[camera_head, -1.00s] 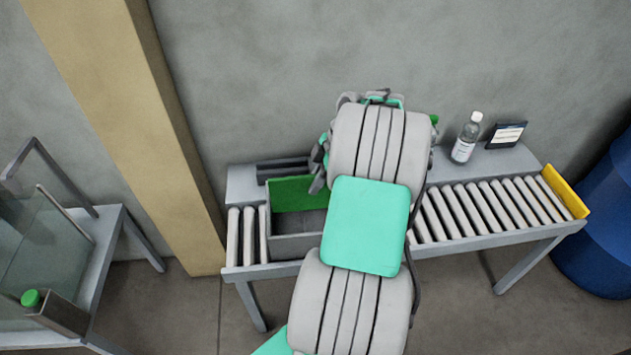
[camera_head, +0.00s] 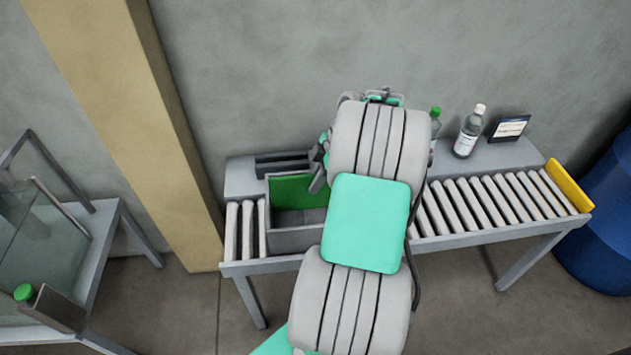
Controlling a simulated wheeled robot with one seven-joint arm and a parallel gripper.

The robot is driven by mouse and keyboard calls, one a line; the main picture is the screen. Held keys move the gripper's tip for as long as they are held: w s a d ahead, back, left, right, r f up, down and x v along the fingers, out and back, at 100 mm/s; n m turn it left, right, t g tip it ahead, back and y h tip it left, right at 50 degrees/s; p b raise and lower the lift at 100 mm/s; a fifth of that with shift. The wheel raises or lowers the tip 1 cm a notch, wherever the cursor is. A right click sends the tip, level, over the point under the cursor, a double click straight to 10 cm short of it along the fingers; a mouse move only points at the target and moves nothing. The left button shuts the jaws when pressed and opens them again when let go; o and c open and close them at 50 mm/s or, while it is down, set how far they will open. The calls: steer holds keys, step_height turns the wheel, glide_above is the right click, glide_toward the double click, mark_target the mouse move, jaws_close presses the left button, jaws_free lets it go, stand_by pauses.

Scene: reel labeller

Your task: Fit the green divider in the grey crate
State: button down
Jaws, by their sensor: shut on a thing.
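The grey crate (camera_head: 291,241) stands on the left part of the roller conveyor. The green divider (camera_head: 291,191) shows as an upright green panel inside the crate opening, toward its back. Its right end is hidden behind my arm and gripper. Whether its lower edge sits in any slot cannot be seen. My gripper (camera_head: 318,178) is at the right end of the divider, above the crate's right side, and is shut on it. My arm covers the crate's right side and most of the gripper.
Rollers (camera_head: 500,205) run right to a yellow end stop (camera_head: 568,185). Behind them stand a clear bottle (camera_head: 466,135), a green-capped bottle (camera_head: 435,122) partly behind my arm, and a small sign (camera_head: 509,128). A tan post (camera_head: 140,130) rises left; a blue drum (camera_head: 600,225) stands right.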

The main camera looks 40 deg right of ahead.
steer(key=shift+f+b, duration=2.05)
steer(key=shift+f, duration=0.45)
steer(key=c, duration=1.4)
jaws_free()
steer(key=p+v, duration=0.1)
steer(key=v, duration=0.7)
steer(key=shift+p, duration=0.3)
steer(key=shift+w, duration=0.1)
